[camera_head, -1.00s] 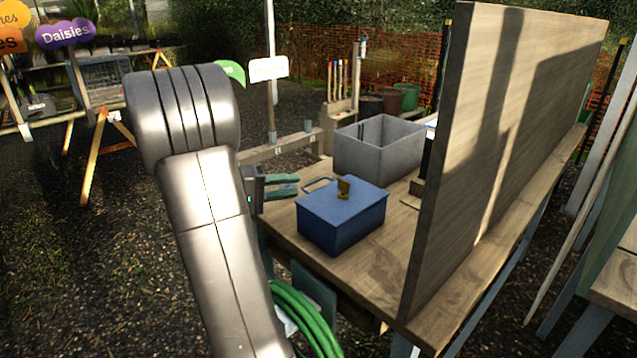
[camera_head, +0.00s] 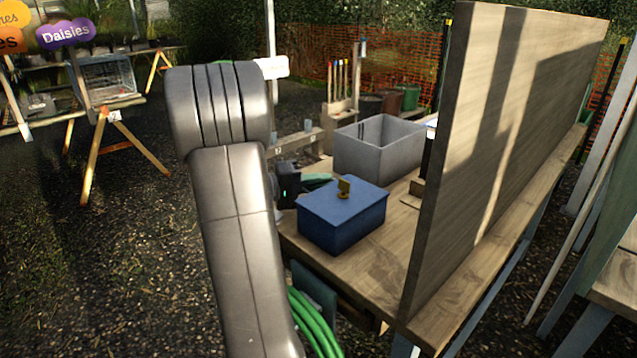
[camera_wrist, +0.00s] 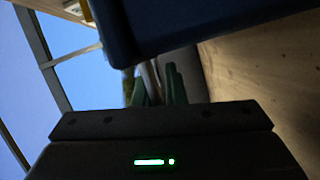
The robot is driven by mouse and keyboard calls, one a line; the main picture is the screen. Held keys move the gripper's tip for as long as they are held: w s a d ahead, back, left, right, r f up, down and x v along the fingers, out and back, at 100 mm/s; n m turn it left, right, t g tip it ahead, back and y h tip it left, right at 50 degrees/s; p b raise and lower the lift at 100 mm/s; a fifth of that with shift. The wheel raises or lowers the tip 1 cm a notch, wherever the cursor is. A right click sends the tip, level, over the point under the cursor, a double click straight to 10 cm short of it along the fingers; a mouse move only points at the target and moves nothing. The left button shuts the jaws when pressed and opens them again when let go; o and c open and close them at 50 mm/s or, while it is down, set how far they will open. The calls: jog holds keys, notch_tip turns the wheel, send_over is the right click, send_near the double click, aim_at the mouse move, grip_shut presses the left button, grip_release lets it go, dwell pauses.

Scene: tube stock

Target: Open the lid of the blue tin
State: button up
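The blue tin (camera_head: 335,232) stands on the wooden workbench with its flat lid (camera_head: 325,200) down. A small brass-coloured piece (camera_head: 344,187) stands up on the lid. My gripper (camera_head: 318,180) is at the tin's far left side, near lid height, its green fingers partly hidden. In the wrist view, the two green fingers (camera_wrist: 157,88) show with a gap and look open. A grey metal bar, seemingly the tin's loop handle (camera_wrist: 149,75), lies between or just beyond them; contact is unclear. The dark blue tin (camera_wrist: 190,25) fills the top of that view.
A grey open crate (camera_head: 365,152) stands behind the tin on the workbench (camera_head: 345,285). A tall wooden board (camera_head: 495,150) rises to the right of the tin. The bench's left front edge is close to the tin. Open gravel lies to the left.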

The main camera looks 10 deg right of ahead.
aim_at(331, 187)
grip_shut()
jog(key=shift+s+r+m+y+b, duration=0.1)
jog(key=shift+r+m+y+b, duration=0.2)
jog(key=shift+r+m+b, duration=0.6)
jog(key=s+r+m+y+b, duration=0.1)
jog(key=r+b, duration=0.1)
jog(key=b, duration=0.1)
jog(key=s+d+r+m+t+y+b, duration=0.1)
jog(key=r+m+b, duration=0.1)
jog(key=r, duration=0.1)
jog(key=s+d+r+m+b, duration=0.1)
jog(key=r+b, duration=0.1)
jog(key=b, duration=0.1)
jog(key=shift+s+d+r+m+t+y+b, duration=0.2)
jog(key=shift+r+m+t+y+b, duration=0.1)
jog(key=shift+m+t+y, duration=0.1)
jog(key=s+d+r+m+t+y+b, duration=0.2)
jog(key=s+d+r+m+b, duration=0.2)
jog(key=s, duration=0.5)
jog(key=shift+s+d+r+m+b, duration=0.4)
jog(key=shift+d+b, duration=0.7)
jog(key=shift+b, duration=0.8)
jog(key=shift+w+r, duration=0.1)
jog(key=o, duration=0.6)
grip_release()
jog(key=shift+r, duration=0.1)
